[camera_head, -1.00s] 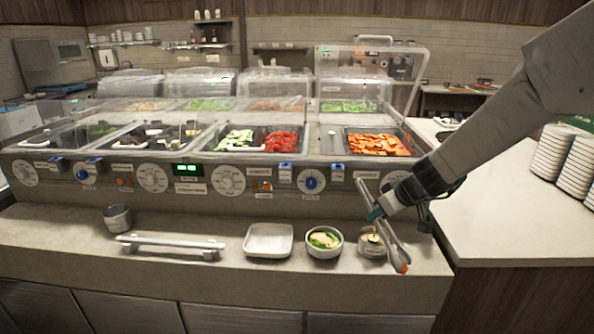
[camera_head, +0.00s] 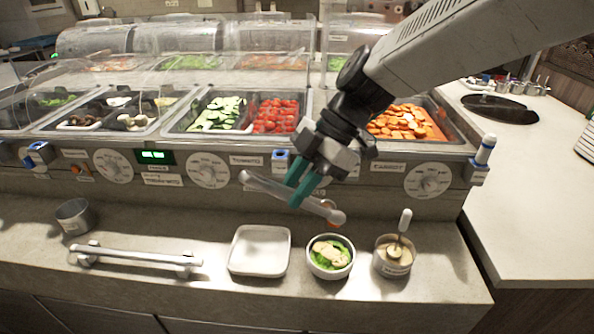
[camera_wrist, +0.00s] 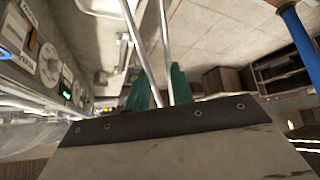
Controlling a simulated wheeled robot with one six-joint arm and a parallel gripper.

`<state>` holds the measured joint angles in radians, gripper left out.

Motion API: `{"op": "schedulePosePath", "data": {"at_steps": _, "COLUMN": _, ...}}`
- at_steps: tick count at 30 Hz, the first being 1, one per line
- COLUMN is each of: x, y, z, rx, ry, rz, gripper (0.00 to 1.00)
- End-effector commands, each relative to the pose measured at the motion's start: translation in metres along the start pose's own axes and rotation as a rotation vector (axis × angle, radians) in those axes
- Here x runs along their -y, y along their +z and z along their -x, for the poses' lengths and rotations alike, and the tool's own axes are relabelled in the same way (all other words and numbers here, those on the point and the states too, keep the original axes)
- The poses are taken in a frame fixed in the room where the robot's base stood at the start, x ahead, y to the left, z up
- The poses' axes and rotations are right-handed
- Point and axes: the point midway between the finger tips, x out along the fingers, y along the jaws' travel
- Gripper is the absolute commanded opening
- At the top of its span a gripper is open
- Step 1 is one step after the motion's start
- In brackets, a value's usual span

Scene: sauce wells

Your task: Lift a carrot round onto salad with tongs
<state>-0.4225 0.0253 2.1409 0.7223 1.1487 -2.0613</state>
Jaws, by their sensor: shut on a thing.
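My gripper (camera_head: 303,188) is shut on the metal tongs (camera_head: 268,186), its teal fingers around them. The tongs are held in the air, nearly level, in front of the well panel. The carrot well (camera_head: 405,124) is behind my arm, partly hidden. In the wrist view the two tong arms (camera_wrist: 143,50) run between my teal fingers; their tips are unclear there.
Right of the salad stands a sauce jar (camera_head: 393,262) with an upright ladle (camera_head: 403,225). Left of it is an empty square white dish (camera_head: 260,250), then a metal rail (camera_head: 135,257) and a metal cup (camera_head: 75,216). Clear lids and the panel edge rise behind the counter.

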Motion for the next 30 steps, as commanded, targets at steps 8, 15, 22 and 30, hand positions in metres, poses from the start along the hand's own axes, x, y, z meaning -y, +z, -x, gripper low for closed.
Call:
{"op": "schedulePosePath", "data": {"at_steps": 8, "x": 0.000, "y": -0.002, "z": -0.001, "rx": 0.000, "ry": -0.003, "rz": 0.004, "gripper": 0.00}}
{"op": "schedulePosePath", "data": {"at_steps": 15, "x": 0.000, "y": 0.004, "z": -0.008, "rx": -0.001, "ry": -0.003, "rz": 0.001, "gripper": 0.00}}
{"op": "schedulePosePath", "data": {"at_steps": 22, "x": 0.001, "y": 0.021, "z": -0.027, "rx": -0.001, "ry": -0.002, "rz": -0.002, "gripper": 0.00}}
{"op": "schedulePosePath", "data": {"at_steps": 30, "x": 0.002, "y": 0.040, "z": -0.053, "rx": -0.001, "ry": -0.001, "rz": -0.001, "gripper": 0.00}}
